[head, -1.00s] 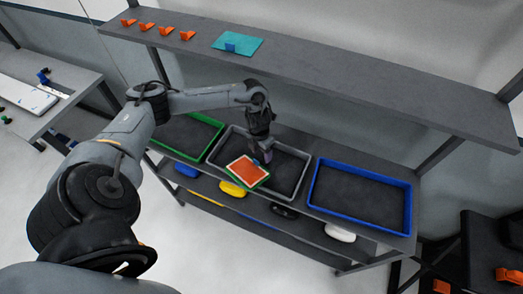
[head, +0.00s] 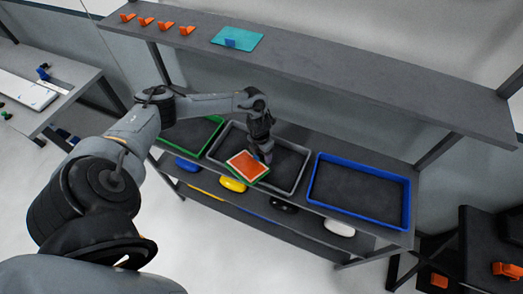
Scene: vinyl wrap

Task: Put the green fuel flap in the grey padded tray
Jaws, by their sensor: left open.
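The fuel flap (head: 247,166) shows an orange face with a pale border and a green edge. It is tilted at the front left part of the grey padded tray (head: 290,187), overlapping the tray's front rim in the head view. I cannot tell whether it rests on the rim or the padding. My left gripper (head: 262,154) points down over the tray, right by the flap's far right edge. Its jaws are open, though the fingertips are small and dark. Whether they touch the flap is unclear. My right gripper is out of view.
A green-rimmed tray (head: 214,139) stands left of the grey one, partly behind my arm, and a blue-rimmed tray (head: 360,222) stands right. An upper shelf (head: 340,75) runs behind, holding orange clips (head: 145,21) and a teal sheet (head: 250,42). Yellow (head: 232,184) and white (head: 341,229) pieces sit below.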

